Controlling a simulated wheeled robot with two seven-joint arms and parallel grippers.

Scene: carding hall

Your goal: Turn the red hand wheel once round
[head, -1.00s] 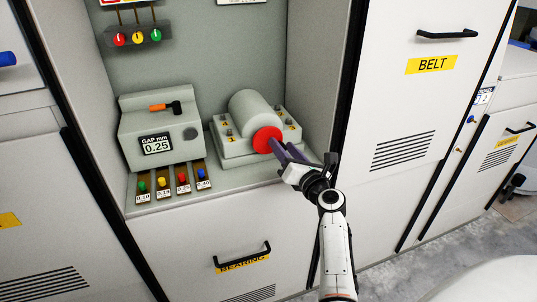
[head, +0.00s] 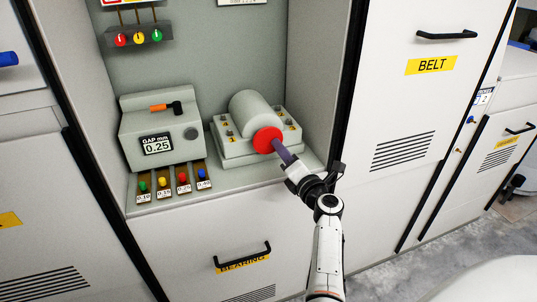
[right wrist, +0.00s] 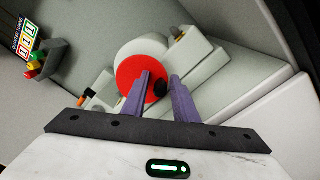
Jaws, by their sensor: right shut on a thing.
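The red hand wheel (head: 265,140) is a round disc on the front end of a grey cylinder. It also shows in the right wrist view (right wrist: 129,72), with a dark knob (right wrist: 160,88) at its edge. My right gripper (head: 279,146) is at the right edge of the wheel. In the right wrist view its purple fingers (right wrist: 160,82) stand on either side of the dark knob, shut on it. The fingers hide part of the wheel. My left gripper is not in view.
The grey cylinder (head: 254,108) sits on a bolted block in an open cabinet bay. Left of it stands a gap gauge box (head: 160,138) reading 0.25, with several coloured pegs in front. A drawer handle (head: 242,254) lies below, and the BELT cabinet (head: 400,110) is at right.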

